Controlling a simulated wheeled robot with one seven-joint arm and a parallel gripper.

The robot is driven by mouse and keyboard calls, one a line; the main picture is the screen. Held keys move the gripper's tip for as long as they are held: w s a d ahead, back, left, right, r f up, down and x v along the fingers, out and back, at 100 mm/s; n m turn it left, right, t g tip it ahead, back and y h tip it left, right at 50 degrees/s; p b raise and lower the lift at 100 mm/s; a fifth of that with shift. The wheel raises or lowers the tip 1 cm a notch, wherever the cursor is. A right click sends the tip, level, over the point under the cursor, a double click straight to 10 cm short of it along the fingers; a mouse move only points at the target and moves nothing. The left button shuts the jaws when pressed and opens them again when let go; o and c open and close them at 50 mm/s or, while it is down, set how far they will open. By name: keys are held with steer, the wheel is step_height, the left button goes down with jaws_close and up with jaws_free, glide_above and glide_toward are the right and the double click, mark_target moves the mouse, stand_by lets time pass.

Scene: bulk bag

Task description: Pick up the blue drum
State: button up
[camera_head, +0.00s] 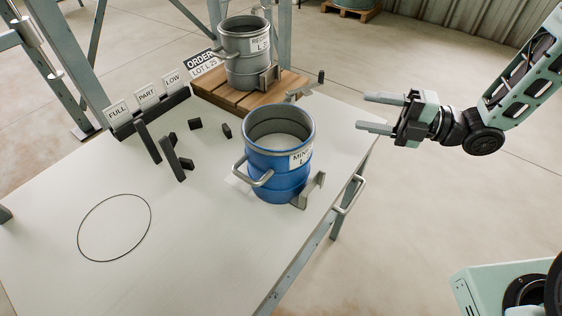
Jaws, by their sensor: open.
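The blue drum (273,183) stands upright on the white table near its right edge. It is open at the top, with a grey rim, a side handle facing the front left and a white label, partly readable, on its right side. My gripper (366,112) is to the upper right of the drum, past the table's right edge in the picture. Its two fingers point left and are apart, with nothing between them. It does not touch the drum.
A grey drum (245,66) stands on a wooden platform (213,95) at the back. Card holders (150,112) and several dark blocks (170,155) lie left of the blue drum. A black circle outline (80,236) marks the clear table front left. Grey metal posts rise behind.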

steer(key=p, duration=0.2)
glide_toward(294, 99)
steer(key=x, duration=0.4)
steer(key=shift+p+x, duration=0.9)
steer(key=shift+x, duration=1.6)
jaws_close()
steer(key=shift+s, duration=0.1)
steer(key=shift+r, duration=0.1)
